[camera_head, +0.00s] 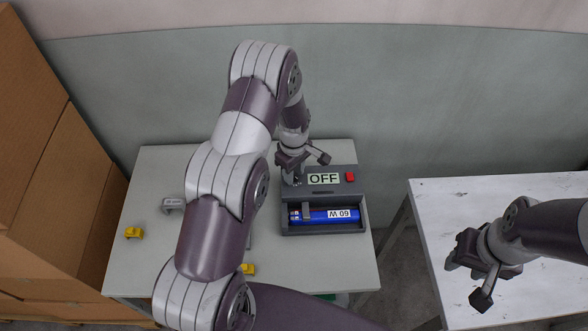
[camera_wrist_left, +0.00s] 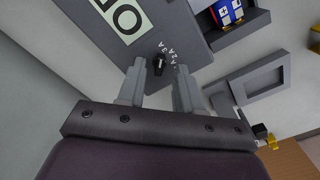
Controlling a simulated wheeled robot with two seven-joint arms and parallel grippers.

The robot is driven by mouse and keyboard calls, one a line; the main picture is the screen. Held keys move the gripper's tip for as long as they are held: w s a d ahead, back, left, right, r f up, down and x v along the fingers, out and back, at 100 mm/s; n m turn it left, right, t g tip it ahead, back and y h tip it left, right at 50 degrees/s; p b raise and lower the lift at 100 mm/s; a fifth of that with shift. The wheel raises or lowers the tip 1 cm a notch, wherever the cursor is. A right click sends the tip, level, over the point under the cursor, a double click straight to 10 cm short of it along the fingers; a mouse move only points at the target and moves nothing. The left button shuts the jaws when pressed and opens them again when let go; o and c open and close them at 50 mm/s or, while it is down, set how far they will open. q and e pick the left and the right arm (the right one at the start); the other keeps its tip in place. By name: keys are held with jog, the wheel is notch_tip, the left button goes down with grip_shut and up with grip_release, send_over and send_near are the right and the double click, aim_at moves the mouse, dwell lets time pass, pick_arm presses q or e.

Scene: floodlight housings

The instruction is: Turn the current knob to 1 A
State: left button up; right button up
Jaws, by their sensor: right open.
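The grey charger box (camera_head: 350,185) stands on the left table, with an "OFF" display (camera_head: 324,179), a red button (camera_head: 350,176) and a blue battery marked "60 W" (camera_head: 322,216) in its bay. The small black current knob (camera_wrist_left: 159,63) shows in the left wrist view, with small white "A" labels beside it; its pointer is too small to read. My left gripper (camera_head: 292,180) is at the knob; in the wrist view its fingers (camera_wrist_left: 160,84) are apart, one on each side of the knob. My right gripper (camera_head: 469,277) is open and empty over the right table.
A grey bracket (camera_head: 173,204) and yellow pieces (camera_head: 134,233) (camera_head: 248,268) lie on the left table (camera_head: 150,170). Cardboard boxes (camera_head: 40,190) stand at the left. The white right table (camera_head: 450,200) is separated by a gap. A wall is behind.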

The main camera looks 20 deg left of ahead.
pick_arm(q)
jog(key=shift+d+f, duration=0.25)
jog(key=shift+f, duration=0.15)
jog(key=shift+a, duration=0.1)
jog(key=c, duration=0.4)
grip_shut()
